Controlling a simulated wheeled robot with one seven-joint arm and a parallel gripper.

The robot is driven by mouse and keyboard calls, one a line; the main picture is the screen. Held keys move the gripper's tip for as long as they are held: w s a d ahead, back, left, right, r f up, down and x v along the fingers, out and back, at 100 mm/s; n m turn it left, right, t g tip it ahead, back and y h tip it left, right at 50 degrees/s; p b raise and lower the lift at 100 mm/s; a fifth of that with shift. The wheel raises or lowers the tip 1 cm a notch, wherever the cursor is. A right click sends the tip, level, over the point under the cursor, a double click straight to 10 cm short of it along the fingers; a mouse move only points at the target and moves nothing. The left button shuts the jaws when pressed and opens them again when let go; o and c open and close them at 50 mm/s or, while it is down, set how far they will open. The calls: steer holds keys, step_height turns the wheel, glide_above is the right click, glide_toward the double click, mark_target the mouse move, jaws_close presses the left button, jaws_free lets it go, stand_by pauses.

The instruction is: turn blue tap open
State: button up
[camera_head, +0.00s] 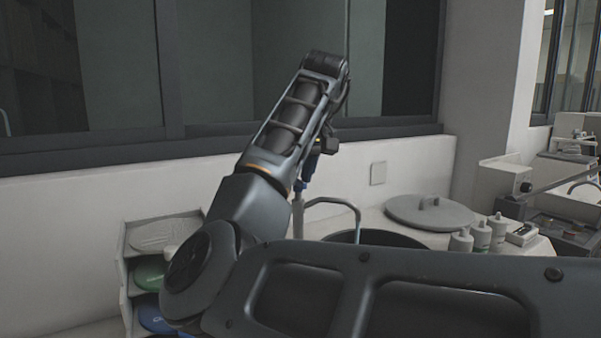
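The blue tap (311,163) shows as a small blue part on top of a thin upright pipe, partly hidden behind my forearm. A curved metal spout (335,201) arches to the right beside it, over a dark round basin (376,238). My arm rises from the bottom right, bends at the left and reaches up to a wrist in the centre. My gripper (327,146) hangs below the wrist, mostly behind the forearm, close to the blue tap. I cannot tell whether it touches the tap, and its fingers are not clear enough to show open or shut.
A grey round lid (430,212) lies right of the basin. Several white bottles (481,237) and a small device (521,235) stand further right. A white wall with a window is behind.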

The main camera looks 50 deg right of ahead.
steer(key=shift+o, duration=0.8)
steer(key=v, duration=0.7)
steer(key=shift+s+r, duration=0.2)
steer(key=shift+r, duration=0.1)
